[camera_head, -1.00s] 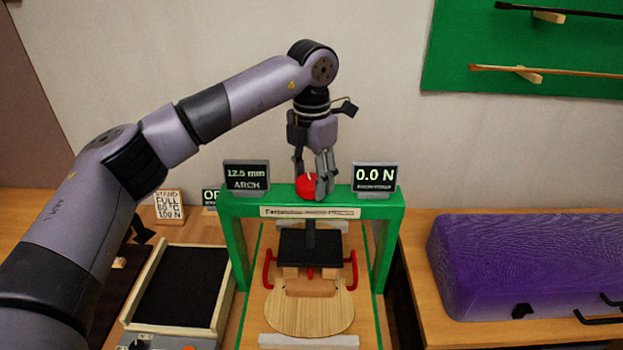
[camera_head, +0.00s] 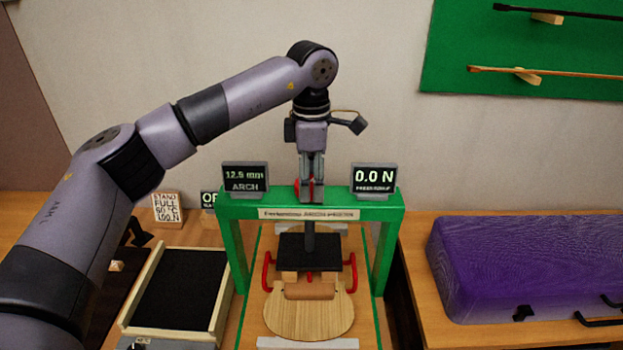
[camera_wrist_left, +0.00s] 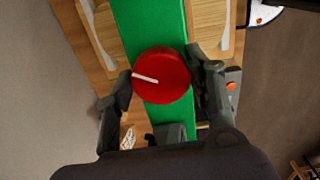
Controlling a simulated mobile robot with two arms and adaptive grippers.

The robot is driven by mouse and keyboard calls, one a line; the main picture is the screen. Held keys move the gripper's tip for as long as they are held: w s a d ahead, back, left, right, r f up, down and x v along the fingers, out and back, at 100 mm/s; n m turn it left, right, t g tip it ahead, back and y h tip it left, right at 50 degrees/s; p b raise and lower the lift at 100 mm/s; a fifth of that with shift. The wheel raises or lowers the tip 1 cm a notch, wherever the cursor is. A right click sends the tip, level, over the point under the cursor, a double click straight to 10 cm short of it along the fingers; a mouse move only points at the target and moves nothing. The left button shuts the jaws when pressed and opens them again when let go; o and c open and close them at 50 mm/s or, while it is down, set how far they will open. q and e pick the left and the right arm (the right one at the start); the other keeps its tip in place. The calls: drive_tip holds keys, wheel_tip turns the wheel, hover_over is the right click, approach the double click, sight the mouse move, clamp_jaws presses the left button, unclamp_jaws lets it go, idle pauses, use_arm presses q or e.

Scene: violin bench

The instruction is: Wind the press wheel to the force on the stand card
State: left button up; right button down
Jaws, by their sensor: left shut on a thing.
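The green press (camera_head: 390,212) stands on the bench with a red wheel (camera_head: 319,190) on top of its beam. My left gripper (camera_head: 311,192) points straight down and is shut on the wheel. In the left wrist view the red wheel (camera_wrist_left: 162,76) sits between the two fingers, with a white mark pointing left. The force display (camera_head: 374,178) reads 0.0 N, and the arch display (camera_head: 245,177) reads 12.5 mm. The stand card (camera_head: 167,207) reads STAND, FULL, 60 °C, 100 N. Below the black press plate (camera_head: 310,250) lies a wooden violin plate (camera_head: 309,318). My right gripper is not in view.
A black-topped tray (camera_head: 180,290) with a wooden rim is left of the press. A purple case (camera_head: 520,265) lies on the right bench. A green wall panel (camera_head: 540,50) holds bows at the upper right. Another sign (camera_head: 208,199) is partly hidden behind the press.

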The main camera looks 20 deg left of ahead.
sight(311, 182)
use_arm(q)
drive_tip(key=shift+r+m, duration=0.1)
drive_tip(key=shift+m, duration=0.2)
drive_tip(key=o, duration=1.2)
drive_tip(key=shift+c, duration=0.2)
wheel_tip(311, 182, up, 12)
idle(1.1)
